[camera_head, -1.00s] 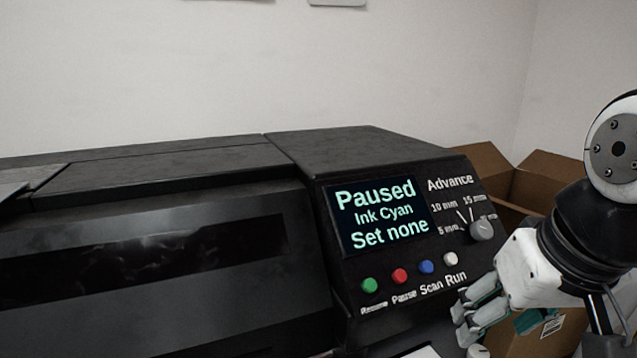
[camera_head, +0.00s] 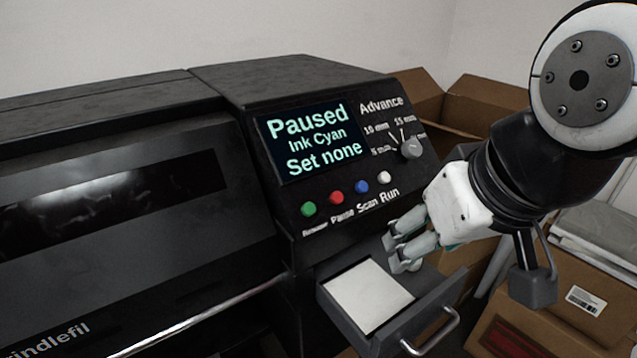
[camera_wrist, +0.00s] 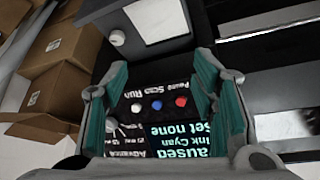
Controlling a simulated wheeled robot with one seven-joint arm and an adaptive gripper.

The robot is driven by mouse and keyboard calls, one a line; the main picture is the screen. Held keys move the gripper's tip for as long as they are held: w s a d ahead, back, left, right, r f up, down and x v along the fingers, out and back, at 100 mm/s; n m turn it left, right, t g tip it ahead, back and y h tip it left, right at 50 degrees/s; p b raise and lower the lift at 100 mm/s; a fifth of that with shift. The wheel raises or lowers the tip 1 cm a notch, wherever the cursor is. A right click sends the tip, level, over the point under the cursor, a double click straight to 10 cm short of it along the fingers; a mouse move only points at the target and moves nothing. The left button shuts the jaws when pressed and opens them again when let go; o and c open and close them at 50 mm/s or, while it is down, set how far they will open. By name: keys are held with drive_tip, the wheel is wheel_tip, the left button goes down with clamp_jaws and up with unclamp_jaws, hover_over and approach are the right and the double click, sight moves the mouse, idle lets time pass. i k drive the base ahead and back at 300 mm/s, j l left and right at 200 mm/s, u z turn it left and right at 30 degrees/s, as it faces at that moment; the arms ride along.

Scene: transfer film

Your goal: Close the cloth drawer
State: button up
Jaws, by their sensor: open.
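The cloth drawer (camera_head: 335,306) is a dark grey drawer pulled out below the printer's control panel, with a white cloth (camera_head: 368,293) lying in it and a metal bar handle (camera_head: 432,333) on its front. In the wrist view the drawer (camera_wrist: 170,46) shows at the top, upside down, with the cloth (camera_wrist: 157,18) inside. My gripper (camera_head: 394,254) is open and empty. In the head view it appears beside the drawer's right rear side, in front of the panel. I cannot tell whether it touches the drawer.
The black printer (camera_head: 110,200) fills the left. Its panel has a screen (camera_head: 313,140) reading "Paused, Ink Cyan, Set none", several coloured buttons and an Advance knob (camera_head: 412,148). Cardboard boxes (camera_head: 555,310) stand at the right and behind the panel.

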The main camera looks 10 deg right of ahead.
sight(380, 312)
drive_tip(key=k+j, duration=0.15)
drive_tip(key=j, duration=0.25)
drive_tip(key=k+j, duration=0.15)
drive_tip(key=j, duration=0.25)
drive_tip(key=k+j, duration=0.1)
drive_tip(key=j, duration=0.3)
drive_tip(key=k+j, duration=0.15)
drive_tip(key=j, duration=0.2)
